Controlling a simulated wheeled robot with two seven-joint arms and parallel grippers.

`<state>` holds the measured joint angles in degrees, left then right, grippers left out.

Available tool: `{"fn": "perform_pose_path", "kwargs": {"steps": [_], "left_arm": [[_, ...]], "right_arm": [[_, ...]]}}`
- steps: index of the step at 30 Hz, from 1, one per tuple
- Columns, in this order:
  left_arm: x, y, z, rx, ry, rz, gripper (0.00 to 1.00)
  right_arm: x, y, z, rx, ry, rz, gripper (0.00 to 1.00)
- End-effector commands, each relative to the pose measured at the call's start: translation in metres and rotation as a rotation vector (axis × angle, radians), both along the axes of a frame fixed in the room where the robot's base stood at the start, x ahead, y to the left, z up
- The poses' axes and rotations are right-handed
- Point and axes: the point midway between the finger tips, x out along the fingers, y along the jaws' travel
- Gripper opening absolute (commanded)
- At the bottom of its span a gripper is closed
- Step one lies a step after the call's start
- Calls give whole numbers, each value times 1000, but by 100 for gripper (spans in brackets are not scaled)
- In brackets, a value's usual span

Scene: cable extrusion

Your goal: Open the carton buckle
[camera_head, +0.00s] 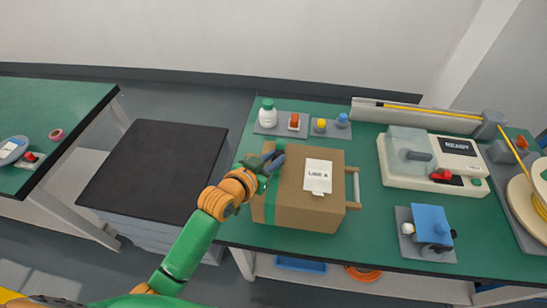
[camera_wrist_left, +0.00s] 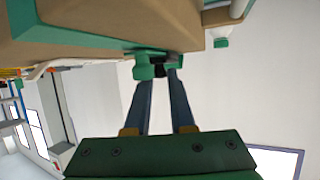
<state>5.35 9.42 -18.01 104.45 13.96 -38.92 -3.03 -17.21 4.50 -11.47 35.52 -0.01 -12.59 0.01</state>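The brown carton (camera_head: 295,212) sits on the green workbench, with a white "LINE A" label (camera_head: 317,176) on top and a green strip down its left part. My left gripper (camera_head: 273,158) is at the carton's upper left edge. In the left wrist view its two blue fingers (camera_wrist_left: 161,84) are apart, with their tips at a small green and black piece (camera_wrist_left: 157,67) by the carton (camera_wrist_left: 100,42). This piece looks like the buckle; whether the fingers touch it I cannot tell. My right gripper is not in view.
Behind the carton is a grey tray (camera_head: 281,128) with small bottles and coloured parts. To the right stand a white "READY" machine (camera_head: 436,183), a blue fixture (camera_head: 430,222) and a yellow cable spool (camera_head: 520,205). A black-topped stand (camera_head: 152,170) is on the left.

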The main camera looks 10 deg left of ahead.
Motion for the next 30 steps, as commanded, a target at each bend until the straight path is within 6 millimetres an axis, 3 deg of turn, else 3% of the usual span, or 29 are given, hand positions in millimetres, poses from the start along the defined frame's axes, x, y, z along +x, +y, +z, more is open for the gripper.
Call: {"fn": "perform_pose_path", "kwargs": {"steps": [10, 21, 30], "left_arm": [[1, 0, 5, 1, 22, 0, 0], [8, 0, 22, 3, 247, 0, 0], [17, 0, 23, 1, 456, 0, 0]], "right_arm": [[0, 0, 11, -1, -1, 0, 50], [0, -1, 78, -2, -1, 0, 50], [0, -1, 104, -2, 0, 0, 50]]}}
